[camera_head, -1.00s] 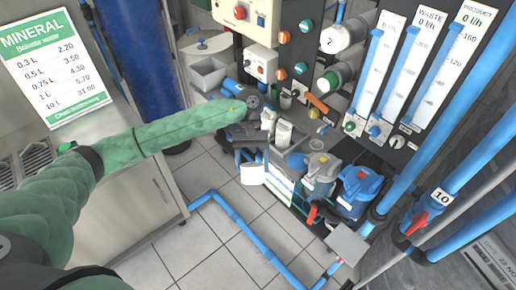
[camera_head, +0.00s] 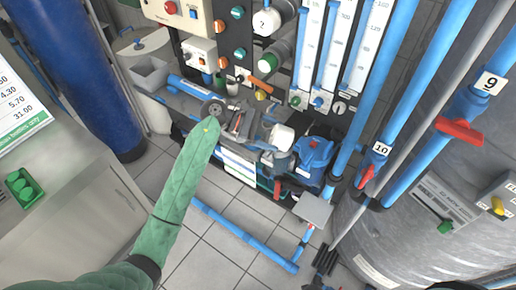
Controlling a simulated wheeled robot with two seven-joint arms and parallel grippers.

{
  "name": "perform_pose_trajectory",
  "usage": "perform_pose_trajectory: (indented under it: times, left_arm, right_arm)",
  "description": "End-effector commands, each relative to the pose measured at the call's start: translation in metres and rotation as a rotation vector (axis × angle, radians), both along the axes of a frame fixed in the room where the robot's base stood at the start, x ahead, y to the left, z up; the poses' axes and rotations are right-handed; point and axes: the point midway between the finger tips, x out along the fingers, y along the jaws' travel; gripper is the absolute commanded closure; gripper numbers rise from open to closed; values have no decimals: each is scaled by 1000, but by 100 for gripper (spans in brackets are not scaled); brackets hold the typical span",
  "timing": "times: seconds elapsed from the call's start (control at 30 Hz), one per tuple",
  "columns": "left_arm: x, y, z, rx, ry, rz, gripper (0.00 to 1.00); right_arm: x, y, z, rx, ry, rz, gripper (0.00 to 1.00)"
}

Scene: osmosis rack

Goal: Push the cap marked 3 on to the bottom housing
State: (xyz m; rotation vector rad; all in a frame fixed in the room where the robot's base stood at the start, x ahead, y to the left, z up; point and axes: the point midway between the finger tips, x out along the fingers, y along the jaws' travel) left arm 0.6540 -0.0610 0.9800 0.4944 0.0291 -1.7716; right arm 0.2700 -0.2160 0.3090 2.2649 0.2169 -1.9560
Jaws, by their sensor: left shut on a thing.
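My left arm reaches in from the bottom left in a green sleeve. Its grey gripper (camera_head: 262,130) is shut on a white round cap (camera_head: 283,138), held over the rack's lower shelf. No number can be read on this cap from here. My right gripper is not in view.
Flow meters (camera_head: 339,50) stand right of the housings. An orange-handled valve (camera_head: 262,87) sits below the bottom housing. A blue pump (camera_head: 314,155) is right of the cap. Blue pipes (camera_head: 413,80) and a grey tank (camera_head: 410,235) fill the right side.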

Motion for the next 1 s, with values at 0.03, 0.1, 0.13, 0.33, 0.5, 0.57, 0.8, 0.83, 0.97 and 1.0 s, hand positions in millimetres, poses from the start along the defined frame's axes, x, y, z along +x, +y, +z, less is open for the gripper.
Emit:
perform_pose_trajectory:
  times: [0.03, 0.1, 0.13, 0.33, 0.5, 0.57, 0.8, 0.83, 0.97, 1.0]
  left_arm:
    - [9, -3, 7, -30, 4, 94, 53]
    - [26, -2, 14, -63, 5, 226, 53]
    - [33, 0, 17, -77, 4, 281, 53]
    - [77, 22, 34, -161, -21, 601, 53]
    - [107, 52, 47, -229, -59, 828, 53]
    - [115, 62, 53, -253, -75, 895, 53]
    - [133, 94, 75, -327, -128, 1078, 53]
    - [133, 96, 76, -331, -132, 1089, 53]
    - [136, 101, 80, -342, -141, 1115, 53]
    - [137, 101, 80, -343, -141, 1118, 53]
  right_arm:
    - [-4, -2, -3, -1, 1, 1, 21]
    - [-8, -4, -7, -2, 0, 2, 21]
    - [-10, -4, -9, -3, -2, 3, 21]
    - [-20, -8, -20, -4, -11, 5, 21]
    - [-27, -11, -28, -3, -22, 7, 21]
    - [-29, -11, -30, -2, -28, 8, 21]
    - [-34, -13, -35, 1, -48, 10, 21]
    - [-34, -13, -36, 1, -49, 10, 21]
    - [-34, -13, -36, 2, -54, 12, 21]
    - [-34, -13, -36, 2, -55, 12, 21]
